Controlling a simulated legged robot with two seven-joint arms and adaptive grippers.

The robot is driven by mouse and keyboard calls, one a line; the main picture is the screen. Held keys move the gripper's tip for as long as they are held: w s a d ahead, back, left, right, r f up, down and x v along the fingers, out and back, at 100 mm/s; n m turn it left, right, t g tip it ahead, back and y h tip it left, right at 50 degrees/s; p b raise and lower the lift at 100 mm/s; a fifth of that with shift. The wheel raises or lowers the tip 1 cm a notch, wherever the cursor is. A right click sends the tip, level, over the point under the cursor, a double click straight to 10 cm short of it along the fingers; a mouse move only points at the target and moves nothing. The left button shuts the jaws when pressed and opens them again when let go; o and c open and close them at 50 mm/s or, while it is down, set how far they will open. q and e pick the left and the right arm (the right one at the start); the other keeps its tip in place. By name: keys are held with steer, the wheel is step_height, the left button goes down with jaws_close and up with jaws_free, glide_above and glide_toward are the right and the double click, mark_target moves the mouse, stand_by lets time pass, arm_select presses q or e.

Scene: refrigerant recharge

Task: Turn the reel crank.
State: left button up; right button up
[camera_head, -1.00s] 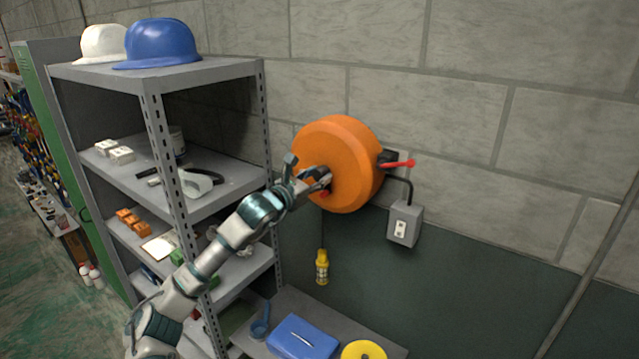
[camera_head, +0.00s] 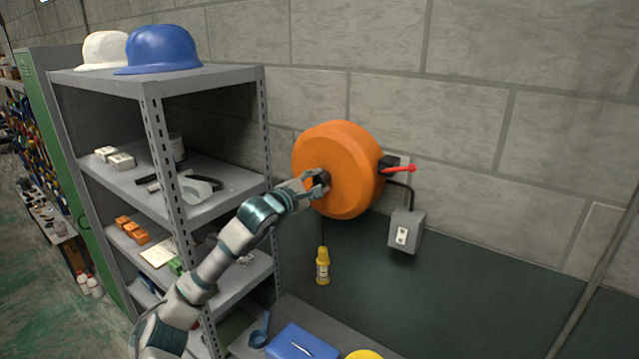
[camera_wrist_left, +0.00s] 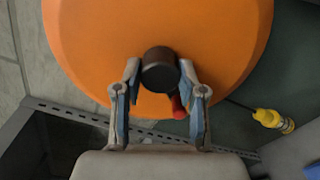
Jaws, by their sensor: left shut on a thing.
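The orange reel (camera_head: 340,150) is mounted on the block wall in the head view and fills the top of the left wrist view (camera_wrist_left: 90,50). A dark round knob of the reel crank (camera_wrist_left: 160,72) stands out from its face. My left gripper (camera_head: 315,182) reaches it from the left. In the wrist view the fingertips of the left gripper (camera_wrist_left: 159,75) are on either side of the dark knob, shut on it. A red part (camera_wrist_left: 178,105) shows just below the knob, partly hidden by the right finger. My right gripper is not in view.
A red lever (camera_head: 400,169) sticks out right of the reel, above a grey switch box (camera_head: 406,231). A yellow connector (camera_head: 322,266) hangs below. A grey shelf unit (camera_head: 200,78) with hard hats stands close on the left. A bench with a blue case (camera_head: 298,345) is below.

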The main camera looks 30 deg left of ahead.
arm_select(q)
steer(key=m, duration=0.5)
steer(key=shift+d+f+p, duration=0.1)
steer(key=shift+d+p, duration=0.05)
steer(key=shift+p, duration=0.2)
steer(key=shift+f+m+p, duration=0.1)
steer(key=shift+m+p, duration=0.25)
steer(key=shift+m, duration=2.05)
steer(key=o, duration=1.1)
steer(key=shift+d, duration=0.15)
steer(key=shift+o, duration=0.2)
steer(key=shift+s, duration=0.1)
steer(key=s, duration=1.1)
steer(key=shift+s+r, duration=0.3)
